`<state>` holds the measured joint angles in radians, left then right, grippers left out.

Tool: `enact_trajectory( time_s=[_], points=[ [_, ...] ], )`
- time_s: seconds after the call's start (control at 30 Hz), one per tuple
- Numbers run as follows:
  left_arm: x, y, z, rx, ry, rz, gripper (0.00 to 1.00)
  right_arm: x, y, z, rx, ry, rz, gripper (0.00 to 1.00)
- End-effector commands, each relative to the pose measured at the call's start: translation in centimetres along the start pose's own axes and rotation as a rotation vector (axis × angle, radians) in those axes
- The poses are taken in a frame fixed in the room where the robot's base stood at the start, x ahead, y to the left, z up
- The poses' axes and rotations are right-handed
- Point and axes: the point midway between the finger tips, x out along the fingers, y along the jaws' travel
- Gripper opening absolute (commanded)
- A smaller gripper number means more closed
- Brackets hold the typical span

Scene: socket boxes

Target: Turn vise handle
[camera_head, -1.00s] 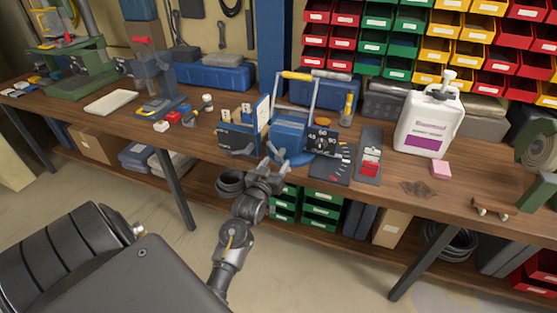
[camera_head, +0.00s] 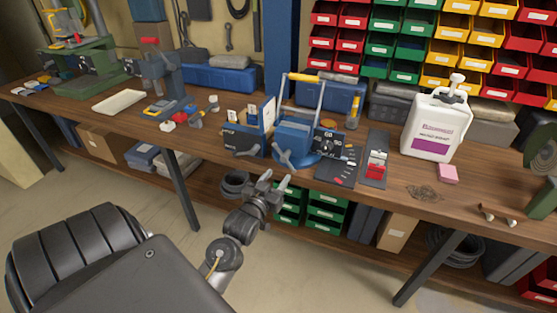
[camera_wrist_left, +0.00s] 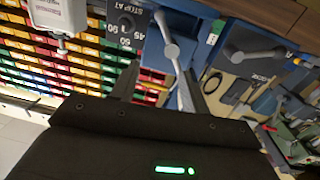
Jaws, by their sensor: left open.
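A blue vise (camera_head: 294,135) stands at the front edge of the wooden workbench, with a grey lever handle (camera_head: 284,157) on its front. A dark dial plate with numbers (camera_head: 329,144) is beside the vise on the right. My left gripper (camera_head: 275,180) is open, below and in front of the handle, apart from it in the head view. My right gripper is not in view.
A dark blue box with a second grey lever (camera_head: 248,153) stands left of the vise. A dark tray with a red part (camera_head: 376,160) and a white jug (camera_head: 436,126) stand to the right. Green drawers (camera_head: 325,205) are under the bench (camera_head: 225,165).

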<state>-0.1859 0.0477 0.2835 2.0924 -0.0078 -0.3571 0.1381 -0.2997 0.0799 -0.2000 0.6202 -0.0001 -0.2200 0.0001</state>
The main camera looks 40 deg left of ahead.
Motion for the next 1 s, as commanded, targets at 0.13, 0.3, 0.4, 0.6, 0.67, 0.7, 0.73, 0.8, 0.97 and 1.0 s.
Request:
enact_trajectory(
  time_s=[0.13, 0.3, 0.4, 0.6, 0.67, 0.7, 0.73, 0.8, 0.97, 1.0],
  points=[
    [0.1, 0.8, -0.3, 0.402, 0.001, 0.034, 0.46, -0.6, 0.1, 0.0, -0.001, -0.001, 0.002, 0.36],
    [-0.2, 0.9, 0.0, 0.942, 0.006, 0.035, 0.46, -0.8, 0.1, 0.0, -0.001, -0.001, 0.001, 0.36],
    [-0.4, 0.8, 0.1, 1.277, 0.006, 0.028, 0.46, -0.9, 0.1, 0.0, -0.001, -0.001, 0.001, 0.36],
    [-0.8, 0.2, 0.4, 1.926, -0.014, 0.003, 0.46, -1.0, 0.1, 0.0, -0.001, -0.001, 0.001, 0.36],
    [-0.9, -0.1, 0.4, 2.098, -0.028, -0.008, 0.46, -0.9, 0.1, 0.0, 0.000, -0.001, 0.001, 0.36],
    [-1.0, -0.3, 0.5, 2.202, -0.040, -0.015, 0.46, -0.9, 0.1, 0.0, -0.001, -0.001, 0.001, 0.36],
    [-1.0, -0.4, 0.5, 2.274, -0.049, -0.019, 0.46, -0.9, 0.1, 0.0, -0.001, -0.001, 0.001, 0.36],
    [-1.0, -0.9, 0.4, 2.422, -0.072, -0.029, 0.46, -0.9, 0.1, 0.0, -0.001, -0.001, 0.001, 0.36],
    [-1.0, -1.3, 0.3, 2.648, -0.094, -0.031, 0.46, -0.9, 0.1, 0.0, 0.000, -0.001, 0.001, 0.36],
    [-1.0, -1.3, 0.3, 2.679, -0.095, -0.030, 0.46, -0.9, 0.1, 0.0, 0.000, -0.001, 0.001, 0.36]
  ],
)
